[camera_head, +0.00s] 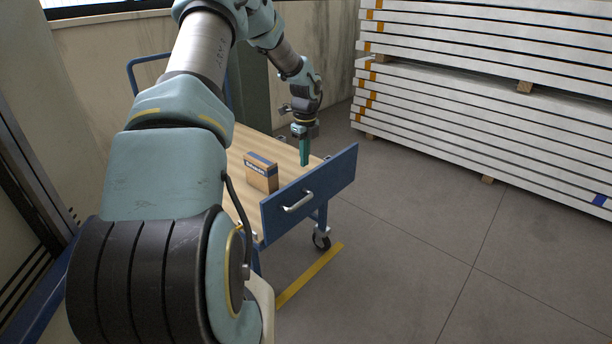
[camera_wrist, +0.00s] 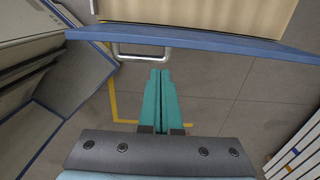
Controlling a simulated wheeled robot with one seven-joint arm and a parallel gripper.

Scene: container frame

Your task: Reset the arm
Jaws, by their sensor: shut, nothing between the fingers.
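My gripper (camera_head: 304,152) points down above the right side of the wooden-topped cart (camera_head: 237,171) in the head view. In the wrist view my gripper (camera_wrist: 160,74) shows its two teal fingers side by side, shut, with nothing held. The fingertips appear just short of the metal handle (camera_wrist: 139,54) in that view. My arm reaches from the lower left over the cart, bent at the elbow.
A small cardboard box (camera_head: 261,174) stands on the cart, left of my gripper. The cart's blue front panel (camera_head: 325,181) has a metal handle. Stacked white panels (camera_head: 480,120) stand at the right. The grey floor (camera_head: 420,260) between is clear.

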